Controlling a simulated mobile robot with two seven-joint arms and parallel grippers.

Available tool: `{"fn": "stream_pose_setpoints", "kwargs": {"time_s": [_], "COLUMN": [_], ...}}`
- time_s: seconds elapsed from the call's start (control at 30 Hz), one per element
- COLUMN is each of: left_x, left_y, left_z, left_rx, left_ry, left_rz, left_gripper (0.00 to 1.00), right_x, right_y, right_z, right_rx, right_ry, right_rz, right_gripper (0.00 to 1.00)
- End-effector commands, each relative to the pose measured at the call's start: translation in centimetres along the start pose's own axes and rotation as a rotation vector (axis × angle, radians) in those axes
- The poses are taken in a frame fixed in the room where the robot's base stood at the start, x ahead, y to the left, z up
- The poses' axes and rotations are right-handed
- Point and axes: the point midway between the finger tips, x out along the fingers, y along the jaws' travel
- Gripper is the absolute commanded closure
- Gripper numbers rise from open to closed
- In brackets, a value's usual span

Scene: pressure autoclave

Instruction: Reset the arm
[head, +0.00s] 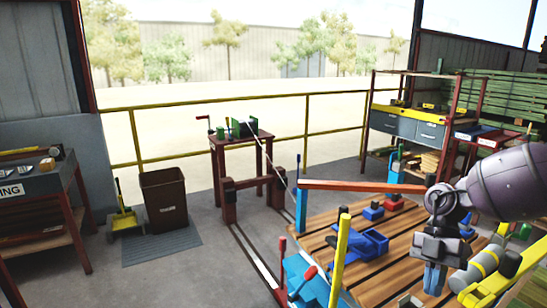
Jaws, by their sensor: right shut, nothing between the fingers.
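My right arm comes in from the right edge. My right gripper (435,280) hangs fingers down over the wooden slatted table (340,278), at its right part. Its fingers are together, with nothing seen between them. My left gripper is out of the picture. No pressure autoclave can be made out for certain.
Blue blocks (368,245) and a red block (393,206) lie on the slatted table. A yellow post (340,262) and red-handled blue parts (305,284) stand at its near left. A grey cylinder (477,270) in yellow framing lies beside my gripper. A brown bin (164,198) stands left.

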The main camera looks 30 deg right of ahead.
Motion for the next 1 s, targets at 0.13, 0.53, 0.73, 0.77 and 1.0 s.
{"fn": "stream_pose_setpoints", "kwargs": {"time_s": [0.13,0.53,0.73,0.77,1.0], "left_x": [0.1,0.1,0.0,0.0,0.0], "left_y": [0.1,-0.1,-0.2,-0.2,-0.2], "left_z": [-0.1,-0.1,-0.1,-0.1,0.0], "left_rx": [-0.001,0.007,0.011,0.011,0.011], "left_ry": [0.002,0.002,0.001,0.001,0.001], "left_rz": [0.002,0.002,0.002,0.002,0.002], "left_gripper": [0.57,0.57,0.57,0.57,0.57], "right_x": [3.7,13.0,15.0,15.1,16.5], "right_y": [2.1,9.0,11.3,11.6,12.5], "right_z": [-1.1,-7.3,-9.2,-9.3,-9.3], "right_rx": [-0.073,-0.169,-0.080,-0.060,0.172], "right_ry": [0.106,0.439,0.519,0.524,0.511], "right_rz": [0.107,0.646,0.941,0.980,1.261], "right_gripper": [1.00,1.00,1.00,1.00,1.00]}}
